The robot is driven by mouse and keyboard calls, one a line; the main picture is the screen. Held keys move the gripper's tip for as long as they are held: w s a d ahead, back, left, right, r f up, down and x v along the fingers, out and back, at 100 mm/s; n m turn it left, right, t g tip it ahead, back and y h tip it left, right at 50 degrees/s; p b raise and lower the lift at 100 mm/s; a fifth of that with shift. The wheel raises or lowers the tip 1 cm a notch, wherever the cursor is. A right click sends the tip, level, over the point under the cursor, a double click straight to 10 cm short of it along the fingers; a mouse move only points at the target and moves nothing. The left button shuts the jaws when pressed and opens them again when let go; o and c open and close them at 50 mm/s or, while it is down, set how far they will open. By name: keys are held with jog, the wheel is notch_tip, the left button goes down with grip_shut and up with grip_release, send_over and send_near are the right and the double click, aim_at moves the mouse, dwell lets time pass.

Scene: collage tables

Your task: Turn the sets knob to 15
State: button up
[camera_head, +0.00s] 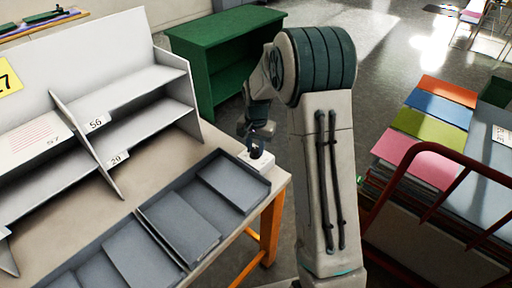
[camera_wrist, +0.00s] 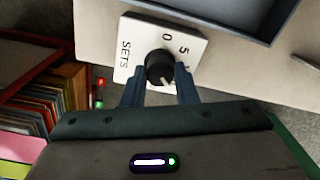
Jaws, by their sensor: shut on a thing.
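The sets knob (camera_wrist: 159,66) is black and round on a white plate (camera_wrist: 130,40) marked SETS, 0 and 5. Another number past the 5 is mostly hidden by a finger. In the wrist view my gripper (camera_wrist: 160,76) has one blue-grey finger on each side of the knob and is shut on it. A small white mark shows at the knob's lower right edge; the number it points at is hidden. In the head view the white plate (camera_head: 261,163) sits at the table's right corner, with my gripper (camera_head: 257,140) over the dark knob.
Grey trays (camera_head: 180,224) lie on the table beside the plate. A white shelf unit (camera_head: 130,85) stands behind them. A green cabinet (camera_head: 215,50) is at the back. A red-railed cart (camera_head: 425,165) with coloured sheets (camera_head: 430,122) is at the right.

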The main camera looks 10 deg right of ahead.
aim_at(256, 149)
jog(key=shift+w+r, duration=0.1)
dwell(0.3)
jog(key=o, duration=1)
notch_tip(256, 149, up, 14)
jog(key=shift+d, duration=0.15)
jog(key=s+r+n+t+p, duration=0.2)
jog(key=s+n, duration=0.4)
jog(key=s, duration=2.1)
jog(key=shift+r+n+t, duration=0.3)
jog(key=shift+r, duration=0.15)
